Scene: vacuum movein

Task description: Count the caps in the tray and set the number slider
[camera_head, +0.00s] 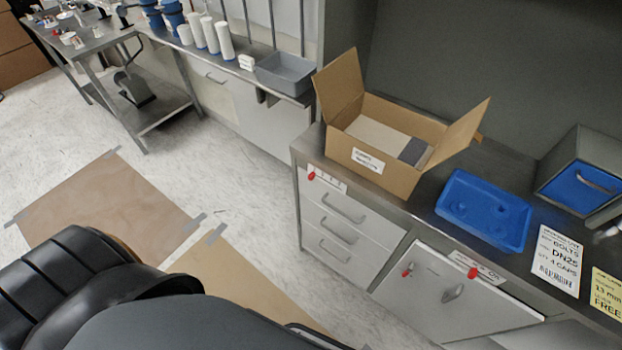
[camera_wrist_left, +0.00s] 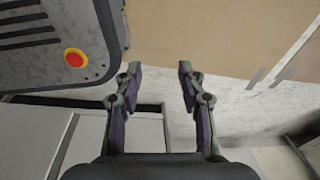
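A blue tray (camera_head: 512,241) lies on the grey bench at the right of the head view. A few round blue shapes sit inside it, too low in contrast to count or to tell as caps. A white strip (camera_head: 330,181) with a red knob (camera_head: 311,176) at its left end is on the bench front, above the drawers; its marks are unreadable. Another white label with a red knob (camera_head: 473,272) is further right. My left gripper (camera_wrist_left: 158,72) is open and empty in the left wrist view, away from the bench objects. My right gripper is out of view.
An open cardboard box (camera_head: 385,175) stands left of the tray. A blue-fronted grey case (camera_head: 585,165), a white card (camera_head: 558,260) reading BOLTS, DN25 and 4 CAPS, and a yellow card (camera_head: 606,292) are at right. A grey bin (camera_head: 285,73) sits on the back bench. Floor ahead is open.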

